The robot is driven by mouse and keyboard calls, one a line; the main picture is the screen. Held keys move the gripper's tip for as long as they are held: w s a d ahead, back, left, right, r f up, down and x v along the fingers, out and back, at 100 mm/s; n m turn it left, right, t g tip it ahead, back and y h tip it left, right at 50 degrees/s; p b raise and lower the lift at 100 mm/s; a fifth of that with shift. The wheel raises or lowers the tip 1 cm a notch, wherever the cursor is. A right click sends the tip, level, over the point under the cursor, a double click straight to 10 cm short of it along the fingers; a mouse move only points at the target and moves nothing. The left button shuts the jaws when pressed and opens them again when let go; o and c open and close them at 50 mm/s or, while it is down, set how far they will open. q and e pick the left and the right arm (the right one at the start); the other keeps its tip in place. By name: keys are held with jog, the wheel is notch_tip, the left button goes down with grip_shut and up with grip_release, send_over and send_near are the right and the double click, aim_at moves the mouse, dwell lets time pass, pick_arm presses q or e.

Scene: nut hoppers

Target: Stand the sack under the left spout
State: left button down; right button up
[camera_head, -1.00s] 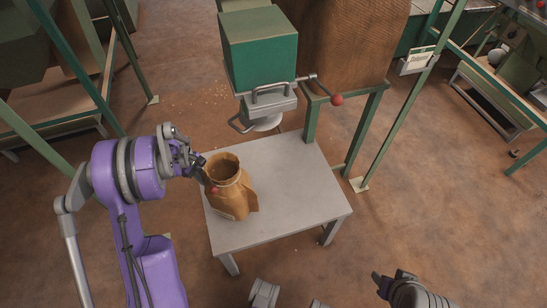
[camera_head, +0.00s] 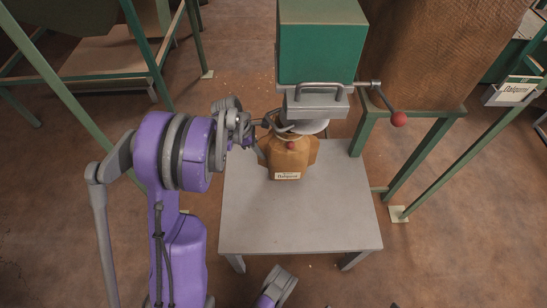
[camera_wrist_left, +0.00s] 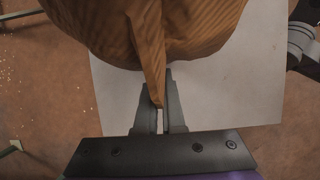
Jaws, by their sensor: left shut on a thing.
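The sack (camera_head: 287,158) is brown, with an open top, side flaps and a white label. It is upright on the grey table's far part, its mouth directly below the round metal spout (camera_head: 310,127) under the green hopper box (camera_head: 322,45). The spout partly hides the mouth. My left gripper (camera_head: 262,127) is shut on the sack's left side flap. In the left wrist view, the two fingers (camera_wrist_left: 159,115) pinch this flap, and the sack (camera_wrist_left: 200,25) fills the top.
The grey table (camera_head: 310,215) is bare in front of the sack. A lever with a red knob (camera_head: 399,119) sticks out to the right of the spout. A large brown body (camera_head: 435,50) stands behind on green legs. Green posts rise at left and right.

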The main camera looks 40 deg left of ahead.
aim_at(271, 151)
pick_arm(q)
jog(key=w+d+f, duration=0.1)
jog(key=f, duration=0.1)
jog(key=w+d+f+b, duration=0.1)
jog(key=d, duration=0.1)
jog(key=shift+w+f, duration=0.35)
jog(key=shift+r, duration=0.1)
jog(key=c, duration=1.4)
grip_release()
jog(key=shift+b, duration=0.3)
jog(key=shift+c, duration=0.2)
jog(key=o, duration=0.4)
